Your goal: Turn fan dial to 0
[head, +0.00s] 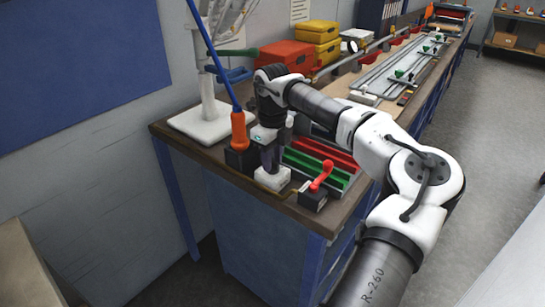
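A white stand with a square base (200,122) and an upright pole is at the left end of the workbench. Part of a pale wire cage (228,14) at the top edge looks like the fan. I cannot make out a dial or its setting. My gripper (271,160) points down at the bench's near end, right of the stand and beside an orange-handled tool. A white block (272,179) is directly below it, and I cannot tell whether they touch. The fingers are too dark and small to show whether they are open.
The orange-handled tool (239,130) stands in a black holder with a blue rod rising from it. Red and yellow cases (287,55) stand farther back.

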